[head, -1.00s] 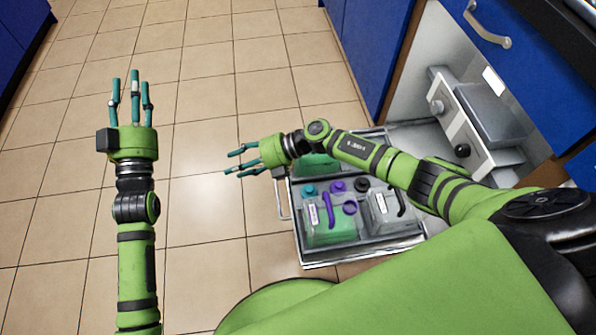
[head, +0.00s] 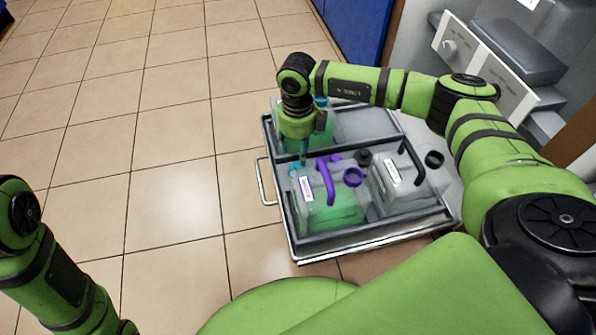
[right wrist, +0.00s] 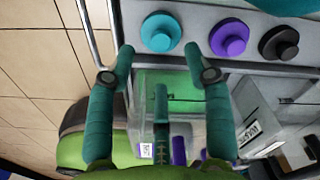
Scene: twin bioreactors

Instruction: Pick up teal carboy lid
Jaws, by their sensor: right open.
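The teal carboy lid (right wrist: 161,32) is a round disc with a raised knob. In the right wrist view it lies on the grey tray's surface, just beyond my right fingertips. My right gripper (right wrist: 160,62) is open and empty, with its fingers spread on the lid's near side; I see no contact. In the head view my right gripper (head: 303,150) points down over the tray's left part, and its hand and fingers hide most of the lid area. My left gripper is out of view.
The pull-out tray (head: 352,239) holds a purple-handled carboy (head: 333,213) with green liquid and a black-handled carboy (head: 392,182). A purple lid (right wrist: 230,37) and a black lid (right wrist: 279,43) lie right of the teal one. Open floor lies left.

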